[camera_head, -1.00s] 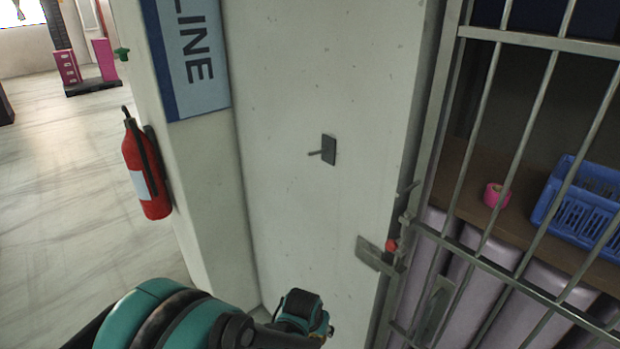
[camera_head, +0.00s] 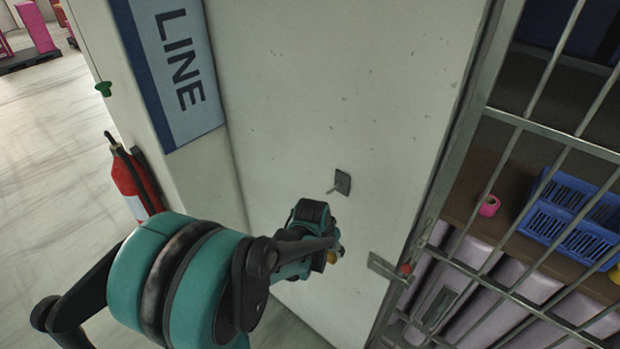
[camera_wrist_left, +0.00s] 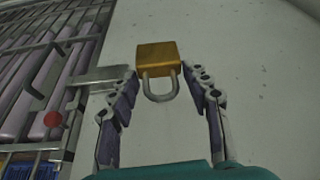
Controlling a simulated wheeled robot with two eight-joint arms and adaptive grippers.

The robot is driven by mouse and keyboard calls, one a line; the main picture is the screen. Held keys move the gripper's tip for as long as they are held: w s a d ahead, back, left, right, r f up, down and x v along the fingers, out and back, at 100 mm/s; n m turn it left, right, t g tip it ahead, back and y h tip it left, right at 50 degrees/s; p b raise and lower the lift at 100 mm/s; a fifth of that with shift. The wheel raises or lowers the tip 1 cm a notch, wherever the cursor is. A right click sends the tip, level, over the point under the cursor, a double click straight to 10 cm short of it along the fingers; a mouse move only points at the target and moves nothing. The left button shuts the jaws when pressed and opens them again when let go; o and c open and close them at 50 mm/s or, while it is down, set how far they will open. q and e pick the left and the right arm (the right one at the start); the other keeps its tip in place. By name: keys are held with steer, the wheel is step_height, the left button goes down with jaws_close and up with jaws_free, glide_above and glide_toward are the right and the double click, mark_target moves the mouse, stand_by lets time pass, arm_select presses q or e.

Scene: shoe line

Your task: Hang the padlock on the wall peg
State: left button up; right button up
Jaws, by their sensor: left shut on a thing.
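The wall peg (camera_head: 341,184) is a short dark pin on a small square plate on the pale wall. My left gripper (camera_head: 335,252) is just below the peg in the head view, apart from it. In the left wrist view my left gripper (camera_wrist_left: 160,80) is shut on the padlock (camera_wrist_left: 158,54). The padlock has a brass body, held between the fingertips, and a grey shackle that points back toward the palm in that view. In the head view only a small bit of the padlock (camera_head: 332,257) shows at the fingertips. My right gripper is not in view.
A barred metal gate (camera_head: 500,235) with a latch plate (camera_head: 385,268) and red knob stands right of the wall. Behind it are a blue basket (camera_head: 575,225) and pink roll (camera_head: 489,206) on a shelf. A red fire extinguisher (camera_head: 128,180) hangs left.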

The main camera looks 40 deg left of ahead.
mark_target(335, 187)
arm_select(q)
steer(key=s+a+r+p, duration=0.1)
steer(key=a+r+p, duration=0.2)
steer(key=r+p, duration=0.3)
steer(key=s+a+r+p, duration=0.1)
steer(key=a+r+p, duration=0.15)
steer(key=r, duration=0.55)
steer(key=shift+w+d+f+p, duration=0.1)
steer(key=shift+w+d+p, duration=0.1)
steer(key=shift+w, duration=2.4)
steer(key=shift+w+d+f+p, duration=0.1)
steer(key=shift+w+d, duration=0.1)
steer(key=shift+w, duration=2.35)
steer(key=shift+w+f+b, duration=0.5)
steer(key=shift+w+b, duration=0.15)
steer(key=shift+b, duration=0.15)
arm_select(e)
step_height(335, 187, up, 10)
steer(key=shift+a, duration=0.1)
arm_select(q)
steer(key=o, duration=1.4)
steer(key=shift+r, duration=0.1)
